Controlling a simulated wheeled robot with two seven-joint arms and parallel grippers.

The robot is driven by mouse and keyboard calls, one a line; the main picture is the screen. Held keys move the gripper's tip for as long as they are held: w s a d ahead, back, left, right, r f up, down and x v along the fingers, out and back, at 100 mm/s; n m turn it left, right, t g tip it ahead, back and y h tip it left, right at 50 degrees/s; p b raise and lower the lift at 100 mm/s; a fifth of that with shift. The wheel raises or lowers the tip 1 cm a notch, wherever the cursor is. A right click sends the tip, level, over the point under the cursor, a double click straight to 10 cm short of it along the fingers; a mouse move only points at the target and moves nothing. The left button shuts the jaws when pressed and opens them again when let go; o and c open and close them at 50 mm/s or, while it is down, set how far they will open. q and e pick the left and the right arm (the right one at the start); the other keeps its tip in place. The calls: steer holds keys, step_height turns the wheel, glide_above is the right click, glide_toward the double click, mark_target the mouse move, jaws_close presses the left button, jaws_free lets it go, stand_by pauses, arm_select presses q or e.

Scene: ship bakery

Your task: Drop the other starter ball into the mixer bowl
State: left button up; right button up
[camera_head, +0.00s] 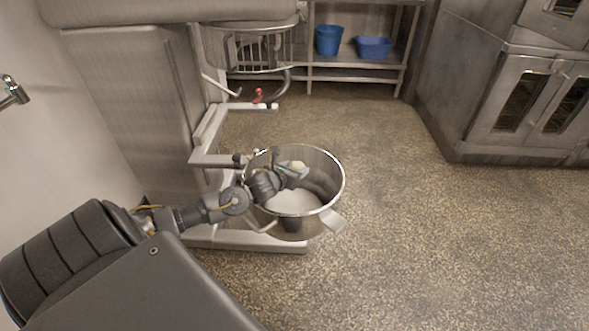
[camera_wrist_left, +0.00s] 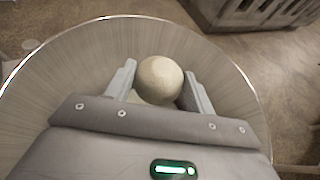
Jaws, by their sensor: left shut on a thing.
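The mixer bowl (camera_head: 328,168) is a wide steel bowl with a handle, standing at the mixer's base. Pale white material (camera_head: 296,202) lies in its bottom. My left gripper (camera_head: 294,171) reaches in from the left, over the inside of the bowl. It is shut on a pale round starter ball (camera_head: 298,165). In the left wrist view the starter ball (camera_wrist_left: 159,79) sits between the two fingers, with the bowl's brushed wall (camera_wrist_left: 90,52) around it. My gripper hides part of the bowl's inside. My right gripper is not in view.
The mixer (camera_head: 125,85) stands at the left, with a wire guard (camera_head: 262,52) above and behind the bowl. A steel oven (camera_head: 530,95) is at the right. Blue tubs (camera_head: 328,40) sit on a back shelf. The floor right of the bowl is clear.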

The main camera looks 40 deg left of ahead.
arm_select(q)
steer(key=o, duration=1.1)
steer(key=shift+s, duration=0.1)
steer(key=v, duration=1)
steer(key=shift+s+r, duration=0.2)
steer(key=shift+s, duration=0.05)
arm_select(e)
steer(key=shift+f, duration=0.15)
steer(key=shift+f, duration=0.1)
